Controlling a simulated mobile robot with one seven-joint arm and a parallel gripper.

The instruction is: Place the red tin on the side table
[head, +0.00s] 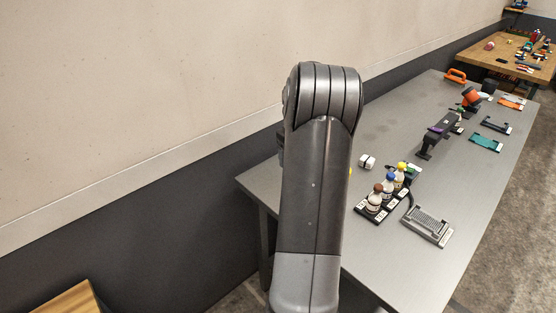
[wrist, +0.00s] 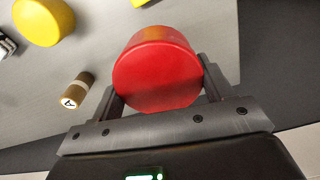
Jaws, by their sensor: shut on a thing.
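The red tin (wrist: 158,72) is a round red cylinder in the wrist view. My gripper (wrist: 157,82) is shut on it, with one finger on each side. The tin appears to be over the grey table (wrist: 215,35); I cannot tell whether it touches the top. In the head view my arm hides the gripper and the tin. A wooden top (head: 70,301) shows at the lower left corner of the head view, cut by the frame. I cannot tell for sure whether it is the side table.
A yellow tin (wrist: 43,20) and a tan cylinder marked A (wrist: 76,90) lie near my gripper. The wall (head: 140,90) runs behind.

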